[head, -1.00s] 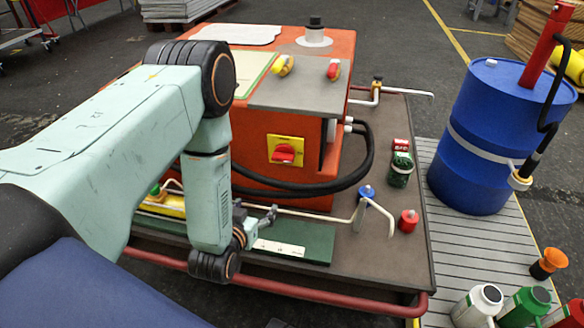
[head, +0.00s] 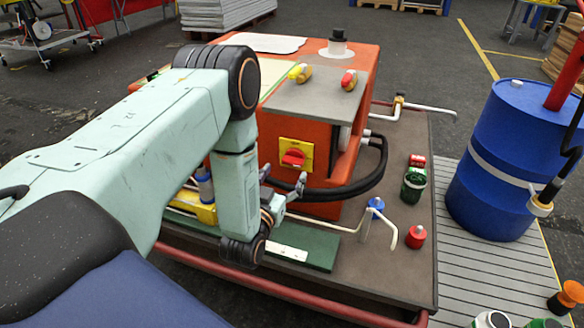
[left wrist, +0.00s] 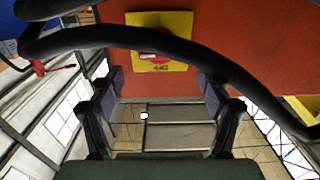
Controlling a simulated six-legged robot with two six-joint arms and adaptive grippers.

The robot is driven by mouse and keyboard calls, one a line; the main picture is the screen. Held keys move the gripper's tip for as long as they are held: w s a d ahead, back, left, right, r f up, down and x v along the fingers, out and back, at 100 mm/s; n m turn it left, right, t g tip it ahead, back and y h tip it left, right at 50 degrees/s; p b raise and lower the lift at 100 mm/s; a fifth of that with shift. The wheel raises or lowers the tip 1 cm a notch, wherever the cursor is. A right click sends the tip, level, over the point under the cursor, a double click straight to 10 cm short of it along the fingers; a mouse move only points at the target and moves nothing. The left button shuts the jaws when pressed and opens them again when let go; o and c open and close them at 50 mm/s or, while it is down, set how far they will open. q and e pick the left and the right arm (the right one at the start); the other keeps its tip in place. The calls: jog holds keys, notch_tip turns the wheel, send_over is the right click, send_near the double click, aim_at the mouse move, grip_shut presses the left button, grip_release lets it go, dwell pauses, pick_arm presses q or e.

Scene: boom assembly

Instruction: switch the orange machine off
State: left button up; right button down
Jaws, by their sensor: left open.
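The orange machine (head: 335,188) stands on a dark platform. On its front is a yellow plate (head: 296,143) with a red rotary switch (head: 293,158). My left gripper (head: 284,178) is open and empty, just below and in front of the switch, apart from it. In the left wrist view the yellow plate (left wrist: 178,20) shows beyond the open fingers (left wrist: 163,84). A black hose (left wrist: 165,38) crosses in front of it there and hides part of the red switch. My right gripper is in neither view.
The black hose (head: 372,180) loops out from the machine's right side and runs below the switch. A green strip (head: 322,252), a bent white pipe (head: 385,222) and a red can (head: 416,237) are on the platform. A blue drum (head: 510,185) stands at right.

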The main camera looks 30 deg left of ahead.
aim_at(291, 163)
pick_arm(q)
jog(key=b+x, duration=0.1)
jog(key=x, duration=0.3)
jog(key=shift+w+a+f, duration=0.1)
jog(key=shift+w, duration=0.4)
jog(key=c, duration=1.2)
